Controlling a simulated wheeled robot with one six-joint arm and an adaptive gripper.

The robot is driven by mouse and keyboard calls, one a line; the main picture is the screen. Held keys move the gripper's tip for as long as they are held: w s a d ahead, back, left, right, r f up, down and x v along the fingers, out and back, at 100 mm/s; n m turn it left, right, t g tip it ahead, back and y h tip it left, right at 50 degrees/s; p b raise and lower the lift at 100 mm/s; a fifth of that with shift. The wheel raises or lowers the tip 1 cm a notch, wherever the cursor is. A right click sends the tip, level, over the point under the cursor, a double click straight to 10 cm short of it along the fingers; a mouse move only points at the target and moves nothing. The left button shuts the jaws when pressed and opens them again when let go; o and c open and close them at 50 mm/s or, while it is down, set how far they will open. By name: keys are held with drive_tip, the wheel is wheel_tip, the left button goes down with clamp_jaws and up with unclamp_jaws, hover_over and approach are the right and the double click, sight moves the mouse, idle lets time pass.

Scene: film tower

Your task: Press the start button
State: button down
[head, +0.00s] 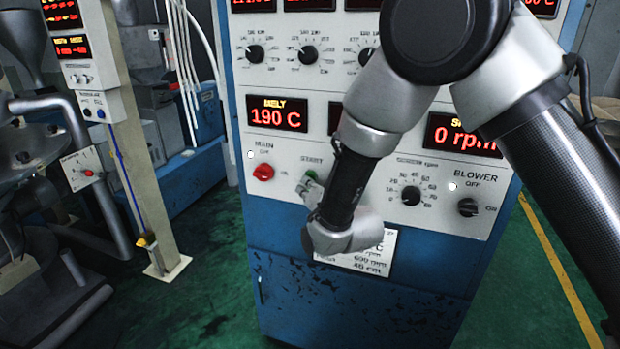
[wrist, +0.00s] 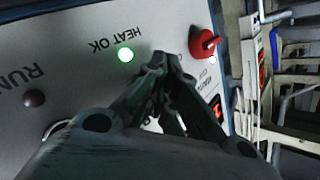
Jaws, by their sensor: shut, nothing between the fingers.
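The start button (head: 311,175) is a small green button under the START label on the white control panel (head: 290,210). My gripper (head: 310,188) is at the panel, with its fingertips right at the button and partly covering it in the head view. I cannot tell whether they touch it. In the wrist view my gripper (wrist: 163,62) is shut and empty, with its fingers towards the panel. I cannot make out the start button there; the fingers hide part of the panel.
The red MAIN knob (head: 263,172) sits left of the button and also shows in the wrist view (wrist: 204,44). There, the HEAT OK lamp (wrist: 125,55) glows green and the RUN lamp (wrist: 34,98) is dark. A speed dial (head: 411,196) and BLOWER knob (head: 468,207) are to the right.

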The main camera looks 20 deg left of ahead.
drive_tip(key=shift+w, duration=0.3)
drive_tip(key=shift+s, duration=0.1)
idle(0.4)
drive_tip(key=shift+s, duration=0.7)
drive_tip(key=shift+s+a, duration=0.2)
drive_tip(key=shift+s, duration=2.3)
